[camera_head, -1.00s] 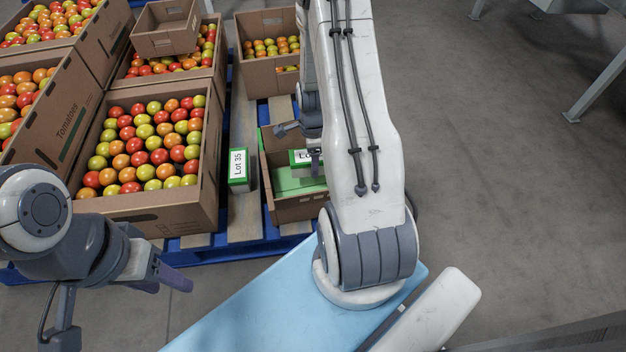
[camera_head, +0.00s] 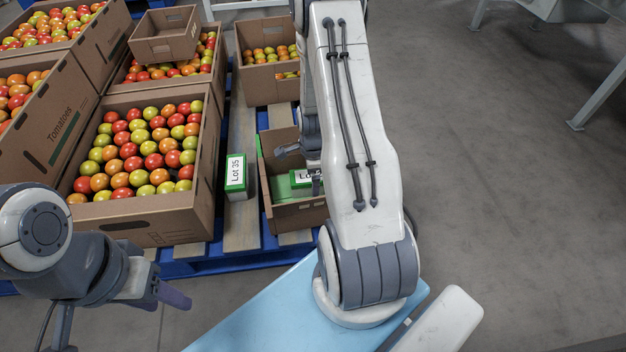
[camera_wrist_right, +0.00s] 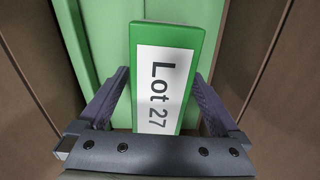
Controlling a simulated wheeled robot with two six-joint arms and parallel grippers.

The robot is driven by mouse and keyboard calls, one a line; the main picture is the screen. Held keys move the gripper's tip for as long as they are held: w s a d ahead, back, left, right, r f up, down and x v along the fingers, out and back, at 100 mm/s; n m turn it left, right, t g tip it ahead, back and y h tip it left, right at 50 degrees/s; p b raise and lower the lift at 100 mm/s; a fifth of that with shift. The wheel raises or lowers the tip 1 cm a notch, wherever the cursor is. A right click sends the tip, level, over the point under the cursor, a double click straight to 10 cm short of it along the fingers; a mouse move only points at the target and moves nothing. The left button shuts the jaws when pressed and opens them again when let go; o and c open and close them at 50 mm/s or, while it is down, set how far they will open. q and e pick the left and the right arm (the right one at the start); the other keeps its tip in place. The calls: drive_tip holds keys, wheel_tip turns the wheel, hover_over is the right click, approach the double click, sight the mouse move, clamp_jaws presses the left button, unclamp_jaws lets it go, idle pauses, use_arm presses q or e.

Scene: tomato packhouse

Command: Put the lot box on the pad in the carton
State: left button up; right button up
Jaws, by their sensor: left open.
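The Lot 27 box, green with a white label (camera_wrist_right: 165,85), is between the fingers of my right gripper (camera_wrist_right: 162,75) in the right wrist view. The fingertips are close to its sides; I cannot tell whether they press on it. In the head view this box (camera_head: 301,178) is inside the small open carton (camera_head: 297,217), partly hidden by my right arm. A light green pad (camera_head: 280,189) shows in the carton, also beside the box in the wrist view (camera_wrist_right: 108,30). Whether the box rests on the pad is unclear. My left gripper (camera_head: 175,293) is open and empty at the lower left.
A second green box, labelled Lot 35 (camera_head: 236,172), stands on the pallet (camera_head: 241,222) left of the carton. A large tomato carton (camera_head: 150,222) is left of it, and a smaller tomato carton (camera_head: 265,82) stands behind. Open floor lies to the right.

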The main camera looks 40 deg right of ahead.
wheel_tip(320, 180, up, 12)
drive_tip(key=p, duration=0.8)
drive_tip(key=shift+r, duration=0.2)
drive_tip(key=a+r+n, duration=0.6)
drive_tip(key=a+n, duration=0.1)
drive_tip(key=a, duration=0.2)
drive_tip(key=a+r+n, duration=0.6)
drive_tip(key=a, duration=0.4)
drive_tip(key=s+a+r+n, duration=0.4)
drive_tip(key=s+a+n, duration=0.2)
drive_tip(key=s+n, duration=0.2)
drive_tip(key=s+a+r+n+y, duration=0.1)
drive_tip(key=s+a+r+n, duration=0.3)
drive_tip(key=s+n, duration=0.5)
drive_tip(key=shift+a+r+n, duration=0.4)
drive_tip(key=shift+a+n, duration=0.5)
drive_tip(key=shift+a, duration=0.2)
